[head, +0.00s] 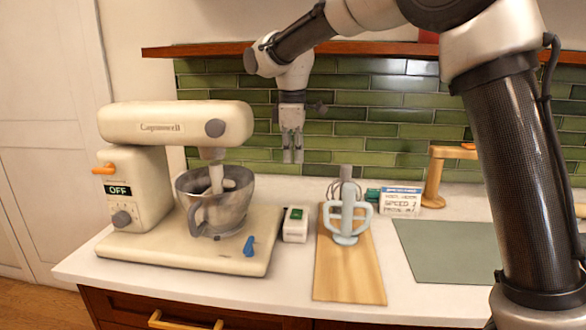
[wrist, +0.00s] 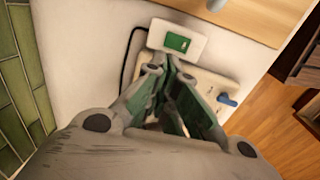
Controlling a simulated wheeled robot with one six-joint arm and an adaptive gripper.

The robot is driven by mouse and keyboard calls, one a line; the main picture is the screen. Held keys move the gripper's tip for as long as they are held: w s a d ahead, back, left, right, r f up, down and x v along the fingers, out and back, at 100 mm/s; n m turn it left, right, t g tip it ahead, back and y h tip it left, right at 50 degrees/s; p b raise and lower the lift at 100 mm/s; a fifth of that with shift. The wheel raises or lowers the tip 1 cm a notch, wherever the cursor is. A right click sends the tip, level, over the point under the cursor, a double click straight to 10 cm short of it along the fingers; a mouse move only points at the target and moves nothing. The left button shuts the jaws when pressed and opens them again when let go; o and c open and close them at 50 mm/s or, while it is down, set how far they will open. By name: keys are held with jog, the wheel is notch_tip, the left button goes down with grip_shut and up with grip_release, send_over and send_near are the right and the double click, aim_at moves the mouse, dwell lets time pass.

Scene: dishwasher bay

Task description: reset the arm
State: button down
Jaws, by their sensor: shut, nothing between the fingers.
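My arm reaches in from the upper right in the head view and bends down over the counter. My gripper (head: 292,158) hangs pointing down in front of the green tiles, above the gap between the mixer and the wooden board. Its fingers are shut with nothing between them and touch no object. In the wrist view my gripper (wrist: 167,66) fills the lower middle, with its fingertips close together. Beyond the tips lies a white box with a green switch (wrist: 177,41).
A cream stand mixer (head: 175,125) reading OFF, with a metal bowl (head: 222,212), stands at left. A wooden board (head: 345,275) holds a pale blue beater-like tool (head: 347,215). A sign (head: 401,201), a wooden stand (head: 434,178) and a grey-green mat (head: 445,250) are right. A shelf runs above.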

jog(key=shift+r, duration=0.1)
jog(key=s+d+r+m+t, duration=0.15)
jog(key=s+d+m, duration=0.25)
jog(key=s+d, duration=0.45)
jog(key=s+d+r+m, duration=0.3)
jog(key=s+d+m, duration=0.15)
jog(key=d, duration=0.75)
jog(key=s+d+f+m, duration=0.3)
jog(key=s+d, duration=0.2)
jog(key=s, duration=0.4)
jog(key=s+d+f+m+t, duration=0.1)
jog(key=s+d+f+m, duration=0.2)
jog(key=s, duration=0.6)
jog(key=shift+s+d+f+m, duration=0.15)
jog(key=shift+d+f+m, duration=0.15)
jog(key=shift+d+m, duration=0.6)
jog(key=shift+d+n+t, duration=0.25)
